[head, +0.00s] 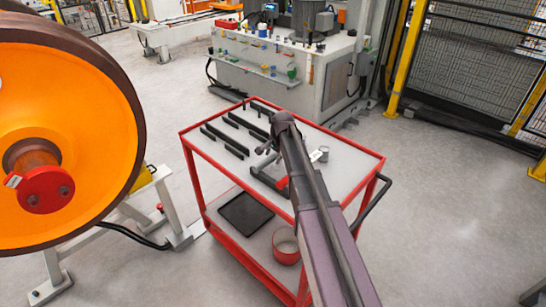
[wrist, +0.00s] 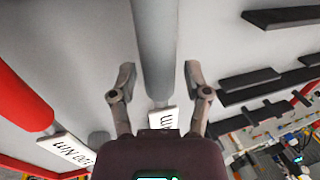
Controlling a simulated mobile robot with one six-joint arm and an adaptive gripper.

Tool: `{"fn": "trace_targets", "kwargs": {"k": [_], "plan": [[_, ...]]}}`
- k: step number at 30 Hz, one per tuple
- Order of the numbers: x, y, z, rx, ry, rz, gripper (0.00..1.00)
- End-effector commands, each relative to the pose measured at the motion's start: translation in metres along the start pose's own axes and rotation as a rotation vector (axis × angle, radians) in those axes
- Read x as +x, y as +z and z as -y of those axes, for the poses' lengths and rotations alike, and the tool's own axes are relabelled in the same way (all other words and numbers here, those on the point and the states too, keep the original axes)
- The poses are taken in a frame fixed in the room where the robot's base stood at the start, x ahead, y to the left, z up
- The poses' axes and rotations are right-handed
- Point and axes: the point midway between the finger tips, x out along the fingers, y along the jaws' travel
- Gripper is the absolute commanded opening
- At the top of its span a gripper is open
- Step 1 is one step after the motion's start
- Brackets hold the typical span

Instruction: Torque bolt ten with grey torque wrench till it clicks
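The grey torque wrench (wrist: 155,50) lies on the cart top in the wrist view, its grey shaft running between my fingers. A white label (wrist: 162,118) on it is partly hidden by my gripper's body. My gripper (wrist: 158,72) is open, with one finger on each side of the shaft and gaps on both sides. In the head view my gripper (head: 266,148) is low over the cart's middle, mostly hidden by my arm. The orange wheel (head: 70,120) has a red hub cap (head: 45,189) with dark bolts; I cannot tell which is bolt ten.
A red-handled wrench (wrist: 22,105) labelled in Nm lies left of the grey one. Several black bars (head: 235,141) lie on the red cart (head: 350,172). A grey cup-like piece (head: 320,154) stands near its right side. Floor right of the cart is clear.

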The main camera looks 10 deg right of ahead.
Motion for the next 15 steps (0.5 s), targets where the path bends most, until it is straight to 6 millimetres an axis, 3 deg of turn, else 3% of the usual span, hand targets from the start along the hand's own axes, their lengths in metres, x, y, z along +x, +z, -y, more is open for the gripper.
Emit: {"fn": "trace_targets", "kwargs": {"k": [15], "plan": [[-0.0017,0.0001,0.0004,0.000,0.000,0.001,0.79]]}}
